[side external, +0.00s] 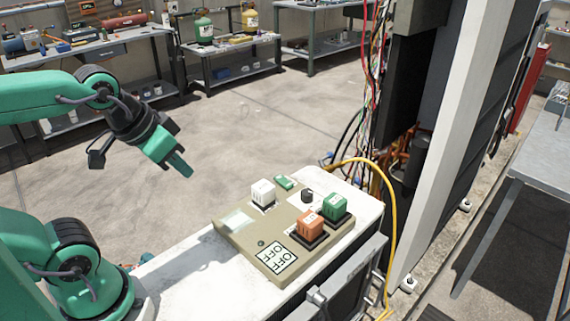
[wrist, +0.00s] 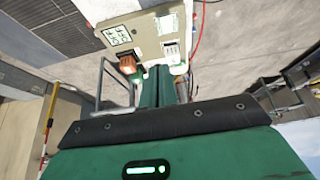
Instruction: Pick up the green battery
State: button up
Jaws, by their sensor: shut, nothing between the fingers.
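The green battery (side external: 335,207) is a small green block standing in a dark slot at the right side of a beige panel (side external: 236,243). An orange block (side external: 309,224) stands just beside it, and a white block (side external: 263,193) stands at the panel's far left. My gripper (side external: 181,168) is shut and empty, in the air to the left of the panel and clear of it. In the wrist view my shut fingers (wrist: 158,85) point toward the panel (wrist: 145,33). The orange block (wrist: 127,64) shows left of them there; the battery is hard to make out beside the fingers.
The panel lies on a white-topped cabinet (side external: 190,270). A small green piece (side external: 284,182) and a black knob (side external: 307,195) are on the panel. A yellow cable (side external: 392,235) and a tall open unit (side external: 455,100) stand to the right. Open floor (side external: 240,130) lies behind.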

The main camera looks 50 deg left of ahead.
jog(key=o, duration=1.3)
jog(key=shift+o, duration=0.2)
